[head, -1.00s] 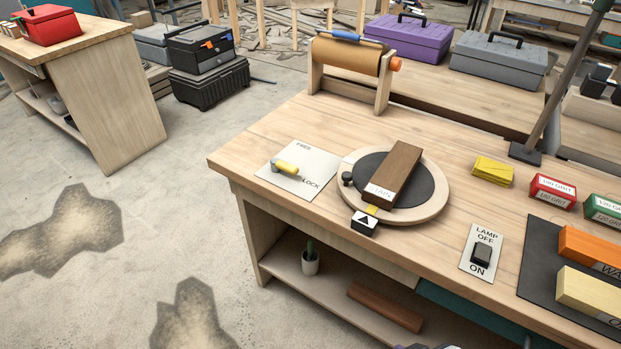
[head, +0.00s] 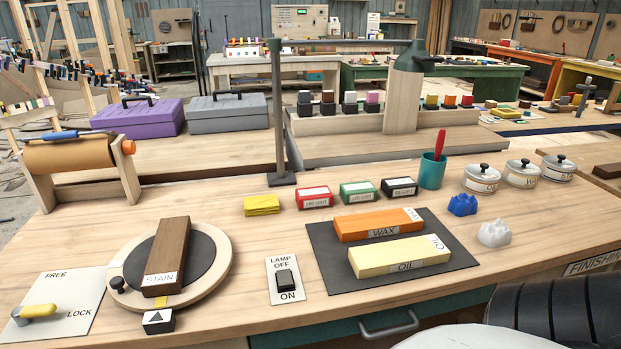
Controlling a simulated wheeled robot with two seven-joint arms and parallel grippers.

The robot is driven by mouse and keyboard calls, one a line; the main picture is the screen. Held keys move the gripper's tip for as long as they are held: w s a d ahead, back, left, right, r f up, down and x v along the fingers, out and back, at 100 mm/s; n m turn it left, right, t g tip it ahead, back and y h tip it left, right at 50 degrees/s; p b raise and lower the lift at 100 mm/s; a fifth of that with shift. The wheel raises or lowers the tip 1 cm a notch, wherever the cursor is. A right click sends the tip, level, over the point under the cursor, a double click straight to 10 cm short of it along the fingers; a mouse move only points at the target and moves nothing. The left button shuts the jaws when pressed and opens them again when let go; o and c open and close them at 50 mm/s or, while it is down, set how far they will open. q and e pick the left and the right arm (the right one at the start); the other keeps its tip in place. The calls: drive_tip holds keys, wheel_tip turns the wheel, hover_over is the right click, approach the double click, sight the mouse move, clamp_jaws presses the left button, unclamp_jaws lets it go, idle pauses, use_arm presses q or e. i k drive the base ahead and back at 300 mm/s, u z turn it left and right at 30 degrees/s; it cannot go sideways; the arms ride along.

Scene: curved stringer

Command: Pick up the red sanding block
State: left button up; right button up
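The red sanding block (head: 314,197) sits on the workbench (head: 450,290) in the head view, behind the lamp switch plate. It has a white label on its front face. It is the leftmost of a row with a green block (head: 357,192) and a black block (head: 399,188), with narrow gaps between them. Nothing covers it. Neither of my grippers is in view.
A dark mat (head: 328,250) with orange and yellow blocks lies in front. A turntable (head: 218,275) holds a brown block.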

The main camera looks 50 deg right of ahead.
sight(308, 199)
drive_tip(key=z, duration=1.65)
